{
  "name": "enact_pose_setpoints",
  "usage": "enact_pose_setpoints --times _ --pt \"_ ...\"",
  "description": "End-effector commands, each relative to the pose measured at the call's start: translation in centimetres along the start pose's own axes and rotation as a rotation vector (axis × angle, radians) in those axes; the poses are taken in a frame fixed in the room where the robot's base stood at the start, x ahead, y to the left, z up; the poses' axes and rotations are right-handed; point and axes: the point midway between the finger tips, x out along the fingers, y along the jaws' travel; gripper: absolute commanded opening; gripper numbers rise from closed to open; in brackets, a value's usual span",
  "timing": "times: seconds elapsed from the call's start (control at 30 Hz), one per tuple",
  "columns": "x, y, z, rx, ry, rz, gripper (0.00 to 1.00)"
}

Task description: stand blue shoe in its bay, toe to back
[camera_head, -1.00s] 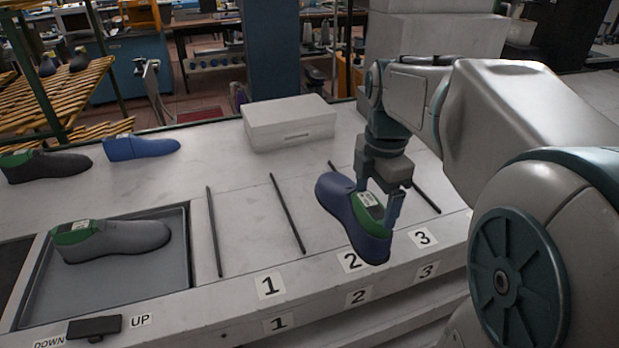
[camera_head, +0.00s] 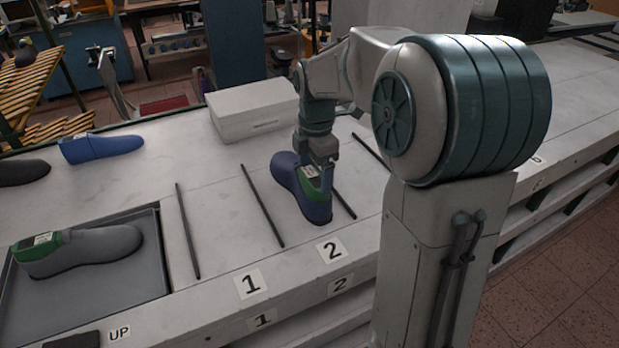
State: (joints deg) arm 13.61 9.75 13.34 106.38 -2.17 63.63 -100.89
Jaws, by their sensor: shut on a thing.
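The blue shoe (camera_head: 288,178), with a green part and a white label, is at bay 2, between the second rod (camera_head: 262,205) and the third rod (camera_head: 343,203). Its long blue end points to the back and a little left; its green end is toward the front. My gripper (camera_head: 316,178) is shut on it near the green part, from above. The shoe looks upright and low over the bench top; I cannot tell whether it touches. The label 2 (camera_head: 330,250) shows clear in front of it. My gripper hides part of the third rod.
A grey shoe (camera_head: 95,245) lies in a tray (camera_head: 90,300) at left. Another blue shoe (camera_head: 100,147) and a dark shoe (camera_head: 22,172) lie behind. A white box (camera_head: 250,110) stands behind the bays. Bay 1, by label 1 (camera_head: 249,284), is empty.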

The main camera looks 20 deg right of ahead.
Motion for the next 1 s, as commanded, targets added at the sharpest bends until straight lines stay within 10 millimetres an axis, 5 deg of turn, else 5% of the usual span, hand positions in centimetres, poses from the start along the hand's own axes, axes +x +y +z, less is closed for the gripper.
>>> enact_pose_setpoints --times 0.2,0.6,1.0 --pt "0.8 1.8 -0.1 0.000 -0.001 0.005 0.14" --pt "4.8 1.8 -0.1 0.001 -0.001 0.004 0.14" --pt "5.3 1.8 -0.1 0.001 -0.001 0.005 0.14"
